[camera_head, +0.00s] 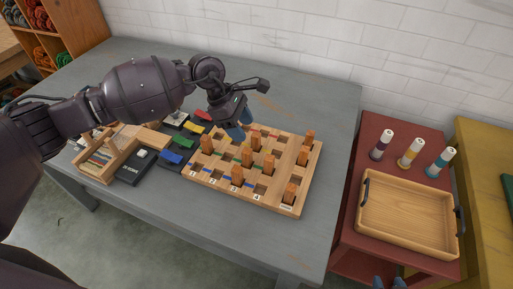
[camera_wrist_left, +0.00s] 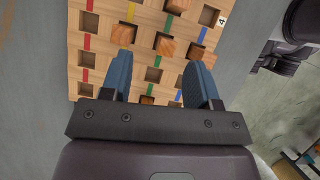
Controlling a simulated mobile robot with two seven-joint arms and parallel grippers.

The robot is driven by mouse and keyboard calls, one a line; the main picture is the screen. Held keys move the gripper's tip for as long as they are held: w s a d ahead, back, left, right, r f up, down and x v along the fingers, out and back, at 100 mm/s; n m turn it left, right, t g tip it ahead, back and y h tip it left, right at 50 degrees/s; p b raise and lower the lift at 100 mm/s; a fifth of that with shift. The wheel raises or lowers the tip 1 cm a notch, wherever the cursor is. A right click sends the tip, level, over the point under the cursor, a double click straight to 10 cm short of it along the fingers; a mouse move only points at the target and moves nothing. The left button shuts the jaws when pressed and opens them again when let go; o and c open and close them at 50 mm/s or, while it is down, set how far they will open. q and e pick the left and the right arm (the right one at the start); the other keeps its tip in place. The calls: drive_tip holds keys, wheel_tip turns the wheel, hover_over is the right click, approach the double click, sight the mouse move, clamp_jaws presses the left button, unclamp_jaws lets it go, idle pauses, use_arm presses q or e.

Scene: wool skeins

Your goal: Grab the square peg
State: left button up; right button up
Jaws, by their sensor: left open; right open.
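A wooden peg board (camera_head: 312,165) lies on the grey table and holds several upright orange-brown pegs, such as a peg (camera_head: 268,165) near its middle and a peg (camera_head: 303,157) toward its right side. I cannot tell which one the task calls the square peg. My left gripper (camera_head: 239,124) is open above the board's back left part. In the left wrist view its blue fingers (camera_wrist_left: 158,72) are apart over the board, with a peg top (camera_wrist_left: 166,45) showing between and beyond them. Nothing is visibly held. Blue tips of my right gripper (camera_head: 389,283) show at the bottom edge, away from the board.
Coloured blocks and dark trays (camera_head: 172,156) and a wooden holder (camera_head: 97,172) stand left of the board. A red table (camera_head: 350,230) at the right bears a wooden tray (camera_head: 408,248) and several thread spools (camera_head: 411,152). The grey table's right end (camera_head: 335,115) is clear.

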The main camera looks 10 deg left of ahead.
sight(246, 150)
use_arm(q)
drive_tip(key=shift+m+g+y, duration=0.3)
drive_tip(key=shift+m+y, duration=0.1)
drive_tip(key=shift+m, duration=0.3)
drive_tip(key=f, duration=0.1)
drive_tip(key=s+f, duration=0.1)
drive_tip(key=f, duration=0.1)
drive_tip(key=s+f, duration=0.1)
drive_tip(key=shift+d+f, duration=0.1)
drive_tip(key=shift+f, duration=0.1)
drive_tip(key=shift+w+x, duration=0.2)
drive_tip(key=shift+x, duration=1.4)
drive_tip(key=shift+w+x, duration=0.2)
drive_tip(key=shift+x, duration=1.35)
drive_tip(key=c, duration=1)
